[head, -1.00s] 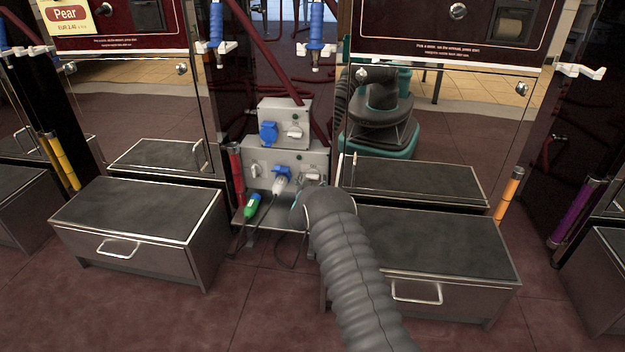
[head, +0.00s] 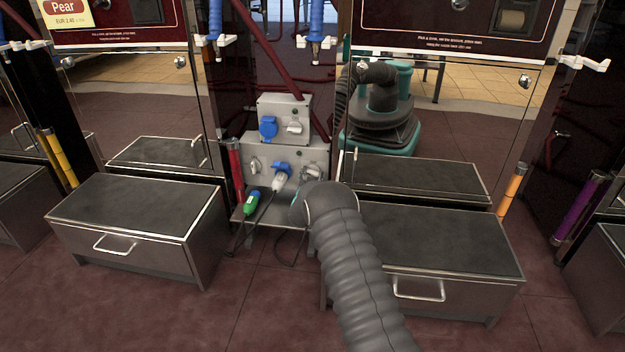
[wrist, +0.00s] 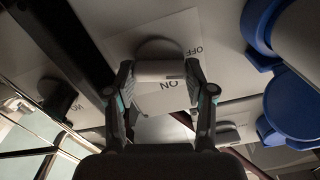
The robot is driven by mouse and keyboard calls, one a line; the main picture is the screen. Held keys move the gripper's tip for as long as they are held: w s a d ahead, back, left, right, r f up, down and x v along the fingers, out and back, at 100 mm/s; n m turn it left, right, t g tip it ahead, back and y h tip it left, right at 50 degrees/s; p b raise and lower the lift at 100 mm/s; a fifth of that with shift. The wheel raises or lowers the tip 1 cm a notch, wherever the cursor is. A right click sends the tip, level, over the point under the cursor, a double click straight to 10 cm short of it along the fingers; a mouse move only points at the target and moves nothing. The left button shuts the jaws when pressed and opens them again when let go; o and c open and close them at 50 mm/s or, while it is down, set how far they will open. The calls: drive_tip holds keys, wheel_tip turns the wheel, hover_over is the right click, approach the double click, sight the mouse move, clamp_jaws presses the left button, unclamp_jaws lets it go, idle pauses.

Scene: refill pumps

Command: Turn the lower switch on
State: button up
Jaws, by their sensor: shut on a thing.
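The lower switch (wrist: 158,70) is a grey rotary knob on a white plate in the wrist view. In the head view my gripper (head: 311,181) is at the right side of the lower grey box (head: 318,154), largely hidden behind my arm. The knob is mostly covered there, and I cannot tell which label it points to.
A blue socket (head: 281,168) with a white plug (head: 279,182) is left of my gripper. The upper box (head: 284,106) carries another switch (head: 294,127) and a blue socket (head: 268,127). Steel-edged steps (head: 138,213) flank the boxes.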

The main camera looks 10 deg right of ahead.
drive_tip(key=m, duration=0.3)
drive_tip(key=shift+d+m, duration=0.1)
drive_tip(key=shift+m, duration=0.3)
drive_tip(key=m, duration=0.3)
drive_tip(key=shift+d+m, duration=0.1)
drive_tip(key=shift+m, duration=0.2)
drive_tip(key=m, duration=0.3)
drive_tip(key=shift+m, duration=0.3)
drive_tip(key=shift+f+m, duration=0.1)
drive_tip(key=shift+m, duration=2)
drive_tip(key=o, duration=1.2)
drive_tip(key=shift+d, duration=0.15)
drive_tip(key=shift+c, duration=0.2)
drive_tip(key=shift+a, duration=0.2)
drive_tip(key=shift+s, duration=0.15)
